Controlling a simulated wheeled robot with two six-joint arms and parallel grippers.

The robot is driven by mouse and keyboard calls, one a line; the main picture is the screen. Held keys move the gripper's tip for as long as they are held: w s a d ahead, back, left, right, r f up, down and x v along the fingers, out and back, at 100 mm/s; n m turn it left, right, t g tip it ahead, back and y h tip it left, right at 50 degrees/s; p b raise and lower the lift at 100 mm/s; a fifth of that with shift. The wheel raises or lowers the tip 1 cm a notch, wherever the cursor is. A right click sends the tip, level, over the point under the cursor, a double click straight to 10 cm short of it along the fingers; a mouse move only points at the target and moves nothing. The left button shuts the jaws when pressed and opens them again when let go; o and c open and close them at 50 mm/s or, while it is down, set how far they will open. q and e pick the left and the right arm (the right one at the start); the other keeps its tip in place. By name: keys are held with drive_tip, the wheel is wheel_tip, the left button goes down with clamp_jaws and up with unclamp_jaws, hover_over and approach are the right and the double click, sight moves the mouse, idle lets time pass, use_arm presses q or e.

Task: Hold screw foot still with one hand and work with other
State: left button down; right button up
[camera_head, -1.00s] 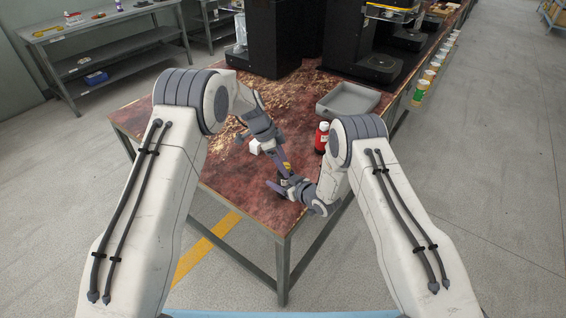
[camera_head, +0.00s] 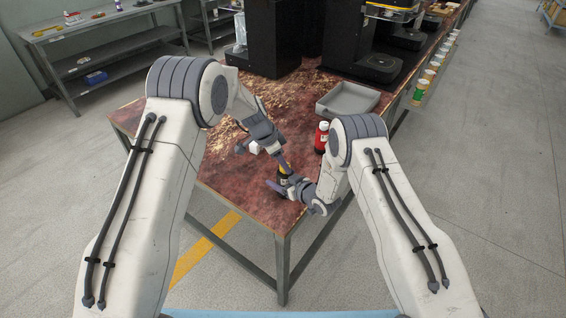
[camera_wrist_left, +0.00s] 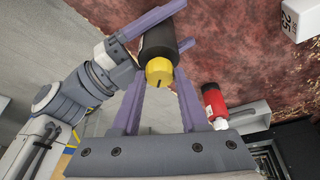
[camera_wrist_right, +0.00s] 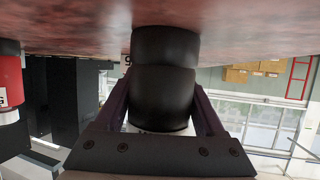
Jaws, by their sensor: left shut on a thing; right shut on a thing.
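The screw foot stands near the table's front corner; it is a black ridged cylinder (camera_wrist_right: 163,95) with a yellow slotted top (camera_wrist_left: 160,71). My right gripper (camera_head: 290,184) is shut on the black body from the side, with one finger on each side of it in the right wrist view. My left gripper (camera_head: 284,168) reaches down from above and is shut on the yellow top, which sits between its purple fingers in the left wrist view (camera_wrist_left: 160,85). In the head view the grippers hide most of the screw foot.
A red bottle (camera_head: 321,137) stands behind my right gripper. A white block marked 25 (camera_wrist_left: 300,18) lies left of the screw foot in the head view. A grey tray (camera_head: 347,101) and black machines (camera_head: 283,40) are farther back. The table's front edge is close.

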use_arm(q)
drive_tip(key=shift+w+n+t, duration=0.1)
drive_tip(key=shift+n+t, duration=0.3)
drive_tip(key=shift+n, duration=0.7)
use_arm(e)
drive_tip(key=shift+a, duration=0.1)
use_arm(q)
drive_tip(key=shift+c, duration=2)
unclamp_jaws()
drive_tip(key=shift+r, duration=0.15)
drive_tip(key=v, duration=1.2)
drive_tip(key=shift+d, duration=0.15)
use_arm(e)
drive_tip(key=o, duration=1.5)
